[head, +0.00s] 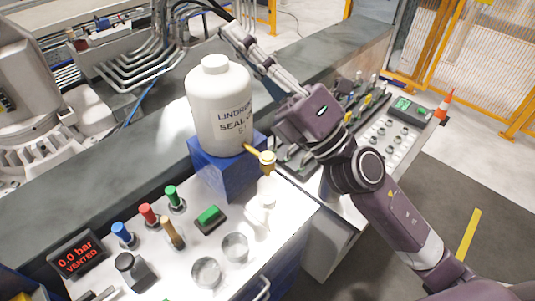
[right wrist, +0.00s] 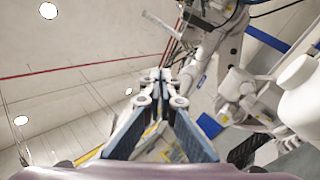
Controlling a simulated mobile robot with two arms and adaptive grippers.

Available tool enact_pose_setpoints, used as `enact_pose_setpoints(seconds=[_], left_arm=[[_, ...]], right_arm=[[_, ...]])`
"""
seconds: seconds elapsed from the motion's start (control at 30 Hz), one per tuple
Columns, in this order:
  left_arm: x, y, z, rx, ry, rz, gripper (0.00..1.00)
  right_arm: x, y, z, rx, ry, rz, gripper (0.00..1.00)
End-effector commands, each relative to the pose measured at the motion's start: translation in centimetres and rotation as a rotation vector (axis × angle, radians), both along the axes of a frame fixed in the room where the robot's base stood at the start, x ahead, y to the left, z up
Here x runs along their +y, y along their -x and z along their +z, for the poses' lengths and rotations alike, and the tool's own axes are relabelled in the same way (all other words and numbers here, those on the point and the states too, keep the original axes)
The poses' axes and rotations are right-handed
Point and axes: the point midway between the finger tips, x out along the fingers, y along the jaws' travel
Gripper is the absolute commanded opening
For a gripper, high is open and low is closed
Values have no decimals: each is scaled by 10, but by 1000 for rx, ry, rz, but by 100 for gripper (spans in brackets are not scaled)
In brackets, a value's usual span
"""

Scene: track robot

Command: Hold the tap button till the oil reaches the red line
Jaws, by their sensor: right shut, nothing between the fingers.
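A white oil bottle (head: 218,105), its label partly readable, stands upright on a blue block (head: 213,172). A brass tap (head: 256,151) with a pale round end sticks out from the bottle's lower right. A green button (head: 208,215) on a black base lies on the bench in front of the block. Two clear glass vessels (head: 235,247) (head: 206,271) stand near the front edge. I cannot make out oil or a red line. My right gripper (head: 228,32) is raised above and behind the bottle, shut and empty; its closed fingers show in the right wrist view (right wrist: 160,78). My left gripper is not in view.
Blue (head: 123,233), red (head: 149,214) and green (head: 174,197) capped bottles and a tan one (head: 172,232) stand left of the button. A display (head: 77,254) reads 0.0 bar, vented. A small pale bottle (head: 267,199) stands below the tap.

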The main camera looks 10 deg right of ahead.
Motion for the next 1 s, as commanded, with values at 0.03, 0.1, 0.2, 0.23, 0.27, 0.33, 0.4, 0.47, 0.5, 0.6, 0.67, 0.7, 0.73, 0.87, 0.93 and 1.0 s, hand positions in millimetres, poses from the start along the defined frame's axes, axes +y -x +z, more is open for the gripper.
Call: enact_pose_setpoints(seconds=[0.03, 0.1, 0.2, 0.23, 0.27, 0.33, 0.4, 0.47, 0.5, 0.6, 0.67, 0.7, 0.73, 0.87, 0.93, 1.0], left_arm=[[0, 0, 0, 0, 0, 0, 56], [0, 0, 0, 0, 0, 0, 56], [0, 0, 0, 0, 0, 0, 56], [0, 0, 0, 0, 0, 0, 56], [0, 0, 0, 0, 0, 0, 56], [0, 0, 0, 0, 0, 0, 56], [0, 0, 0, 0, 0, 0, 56], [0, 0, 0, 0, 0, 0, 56], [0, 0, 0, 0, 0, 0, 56], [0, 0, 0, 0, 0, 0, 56], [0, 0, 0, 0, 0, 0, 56], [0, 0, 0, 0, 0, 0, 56], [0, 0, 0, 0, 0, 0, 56], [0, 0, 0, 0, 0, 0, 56], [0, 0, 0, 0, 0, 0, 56], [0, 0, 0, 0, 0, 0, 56]], right_arm=[[16, 10, 5, -84, 94, 20, 0], [37, 24, 5, -190, 226, 48, 0], [63, 41, -6, -334, 419, 81, 0], [69, 44, -11, -375, 479, 90, 0], [75, 47, -17, -413, 541, 97, 0], [86, 53, -33, -500, 683, 113, 0], [91, 54, -52, -581, 829, 125, 0], [92, 51, -70, -641, 958, 133, 0], [91, 48, -82, -678, 1045, 138, 0], [79, 36, -112, -755, 1265, 143, 0], [66, 25, -128, -790, 1400, 143, 0], [56, 17, -138, -808, 1491, 143, 0], [47, 11, -144, -817, 1556, 141, 0], [8, -14, -163, -833, 1800, 134, 0], [-12, -24, -168, -828, 1899, 130, 0], [-28, -31, -171, -821, 1977, 127, 0]])
